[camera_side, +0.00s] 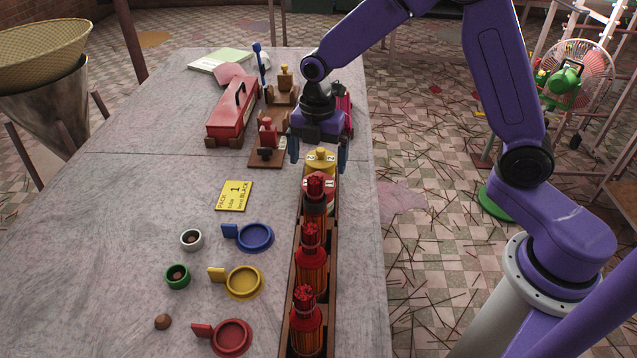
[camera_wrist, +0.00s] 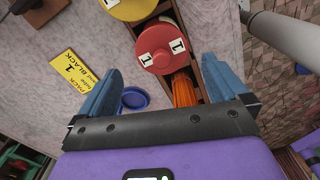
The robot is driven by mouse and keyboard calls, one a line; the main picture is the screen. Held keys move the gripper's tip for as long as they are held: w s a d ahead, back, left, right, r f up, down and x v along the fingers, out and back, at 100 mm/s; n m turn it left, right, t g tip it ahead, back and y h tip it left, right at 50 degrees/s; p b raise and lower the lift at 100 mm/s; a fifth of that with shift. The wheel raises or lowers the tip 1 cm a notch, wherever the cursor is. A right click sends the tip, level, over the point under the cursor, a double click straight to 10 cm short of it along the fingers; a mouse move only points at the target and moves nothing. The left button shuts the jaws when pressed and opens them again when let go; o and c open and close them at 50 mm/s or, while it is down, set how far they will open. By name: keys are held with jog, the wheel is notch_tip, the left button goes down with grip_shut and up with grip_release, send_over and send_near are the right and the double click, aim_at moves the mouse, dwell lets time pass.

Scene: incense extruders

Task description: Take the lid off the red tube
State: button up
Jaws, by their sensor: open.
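The red lid (camera_wrist: 160,48) is round, with white tags marked 1, and sits in the wooden rack. It also shows in the side view (camera_side: 319,184), partly hidden behind a bundle of red sticks. The body of its tube is mostly hidden. A yellow lid (camera_side: 320,157) is just beyond it; it also shows in the wrist view (camera_wrist: 130,6). My gripper (camera_side: 318,164) is open and empty at the rack's far end. In the wrist view my fingertips (camera_wrist: 161,66) are spread wide, with the red lid between and ahead of them. I see no contact.
Several tubes with red sticks (camera_side: 311,262) stand in the rack (camera_side: 331,290). Blue (camera_side: 255,237), yellow (camera_side: 244,282) and red (camera_side: 232,337) tabbed dishes lie to its left. A yellow card (camera_side: 234,196), small cups and a red toolbox (camera_side: 231,112) are on the table (camera_side: 110,250).

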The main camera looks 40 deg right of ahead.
notch_tip(320, 180, down, 5)
jog(key=shift+s, duration=0.15)
jog(key=c, duration=0.9)
jog(key=shift+r, duration=0.1)
jog(key=shift+c, duration=0.2)
